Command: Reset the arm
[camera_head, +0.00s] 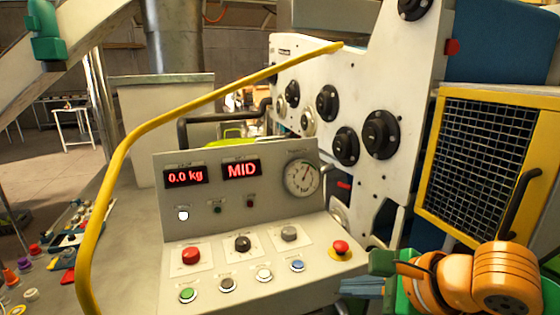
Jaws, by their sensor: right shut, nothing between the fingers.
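My right gripper (346,288) shows at the lower right, with green and blue-grey parts on an orange arm. It is shut and empty, just right of the control panel's lower right corner. Whether it touches the panel I cannot tell. The control panel (222,228) is grey, with red displays reading "0.0 kg" and "MID" and a round dial gauge (301,177). A red emergency knob (341,247) on a yellow base sits above the gripper's fingers. My left gripper is not in view.
A yellow curved rail (120,160) arches around the panel's left side. A white machine plate (345,75) with black knobs stands behind. A yellow-framed mesh guard (482,145) stands at right, close behind my arm. Small coloured parts lie at lower left.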

